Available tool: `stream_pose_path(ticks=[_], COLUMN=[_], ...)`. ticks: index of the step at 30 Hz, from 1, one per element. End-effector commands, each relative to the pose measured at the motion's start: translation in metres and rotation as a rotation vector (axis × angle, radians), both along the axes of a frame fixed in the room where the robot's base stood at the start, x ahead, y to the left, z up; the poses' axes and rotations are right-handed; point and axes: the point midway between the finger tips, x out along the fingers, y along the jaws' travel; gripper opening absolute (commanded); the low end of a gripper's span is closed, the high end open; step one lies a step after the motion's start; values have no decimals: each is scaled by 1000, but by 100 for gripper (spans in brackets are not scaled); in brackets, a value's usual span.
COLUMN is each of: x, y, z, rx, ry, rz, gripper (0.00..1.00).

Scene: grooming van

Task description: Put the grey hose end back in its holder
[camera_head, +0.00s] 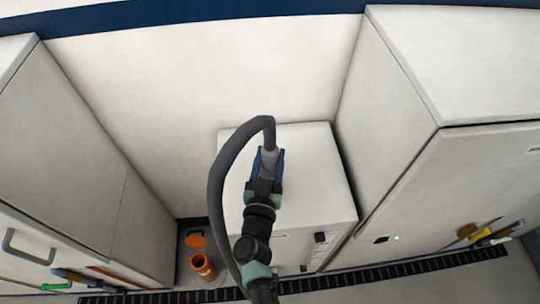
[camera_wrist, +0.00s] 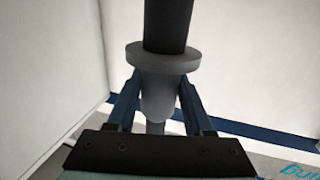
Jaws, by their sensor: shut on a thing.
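My gripper (camera_head: 266,166) is raised in front of the white box unit in the middle of the head view. It is shut on the grey hose end (camera_head: 270,157). In the wrist view the blue fingers of my gripper (camera_wrist: 158,105) stand on both sides of the hose end (camera_wrist: 160,88), below its round collar. The dark hose (camera_head: 222,168) arcs up from the hose end and bends down to the left beside my arm. An orange open-topped cup (camera_head: 203,266) stands low at the left; I cannot tell whether it is the holder.
An orange flap or lid (camera_head: 195,241) is behind the cup. The white box unit (camera_head: 312,165) stands between a left cabinet (camera_head: 75,170) and a right cabinet (camera_head: 400,120). A black slatted strip (camera_head: 400,272) runs along the front. Brushes or tools hang on both cabinets.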

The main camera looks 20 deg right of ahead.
Motion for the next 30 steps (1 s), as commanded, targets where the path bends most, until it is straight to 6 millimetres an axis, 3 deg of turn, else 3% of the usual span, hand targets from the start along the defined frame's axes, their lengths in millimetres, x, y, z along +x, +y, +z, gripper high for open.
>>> stream_pose_path(ticks=[20, 30], x=[1, 1], y=[0, 0], z=[-24, -25], rx=[-2, -2], ry=[-3, -3], rz=[-1, -1], gripper=[0, 0])
